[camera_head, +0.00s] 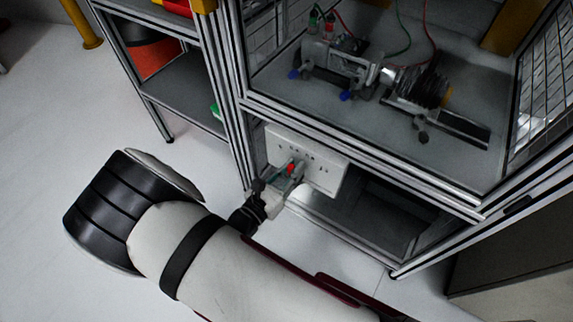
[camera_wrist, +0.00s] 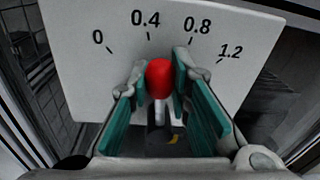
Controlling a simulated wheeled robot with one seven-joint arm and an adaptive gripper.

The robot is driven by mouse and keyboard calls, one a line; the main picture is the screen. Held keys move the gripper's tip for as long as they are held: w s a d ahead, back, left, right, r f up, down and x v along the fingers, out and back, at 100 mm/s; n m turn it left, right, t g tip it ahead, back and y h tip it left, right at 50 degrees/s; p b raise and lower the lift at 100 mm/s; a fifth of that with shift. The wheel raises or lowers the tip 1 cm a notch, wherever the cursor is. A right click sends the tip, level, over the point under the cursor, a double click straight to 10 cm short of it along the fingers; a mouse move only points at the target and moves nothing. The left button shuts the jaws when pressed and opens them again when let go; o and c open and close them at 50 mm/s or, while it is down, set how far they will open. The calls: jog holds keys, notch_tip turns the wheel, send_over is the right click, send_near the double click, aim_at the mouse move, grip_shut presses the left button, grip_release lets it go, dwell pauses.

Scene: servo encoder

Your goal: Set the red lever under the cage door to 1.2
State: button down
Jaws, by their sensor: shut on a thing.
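The red lever (camera_wrist: 160,78) stands on a white scale plate (camera_wrist: 95,75) marked 0, 0.4, 0.8 and 1.2. In the wrist view its knob appears below the gap between 0.4 and 0.8, nearer 0.4. My gripper (camera_wrist: 158,82) has its teal-padded fingers on both sides of the lever, shut on it. The lever's lower part is a grey stem, partly shadowed between the fingers. In the head view, the red knob (camera_head: 291,169) shows small at my gripper (camera_head: 284,180), in front of the white plate (camera_head: 325,176) below the cage floor.
The cage (camera_head: 330,121) with aluminium framing stands above the plate and holds a motor rig (camera_head: 340,65) with cables. A shelf rack (camera_head: 185,95) stands to the left. Open floor (camera_head: 60,130) lies at the left.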

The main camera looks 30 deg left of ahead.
aim_at(314, 173)
jog(key=d+m, duration=0.1)
jog(key=m, duration=0.1)
jog(key=d+m+p, duration=0.1)
jog(key=m, duration=0.1)
jog(key=shift+s+d+f+y, duration=0.1)
jog(key=shift+s+d+y, duration=0.05)
jog(key=shift+d+y, duration=0.2)
jog(key=shift+s+d+f+m, duration=0.1)
jog(key=shift+d+f+m, duration=0.15)
jog(key=shift+m, duration=0.5)
jog(key=shift+w+d+f+m, duration=0.15)
jog(key=shift+d+m, duration=0.25)
jog(key=shift+m, duration=0.4)
jog(key=shift+s+d+f+m, duration=0.2)
jog(key=shift+d+m, duration=0.1)
jog(key=shift+m, duration=0.45)
jog(key=c, duration=1.4)
grip_release()
jog(key=shift+c, duration=0.2)
notch_tip(314, 173, up, 10)
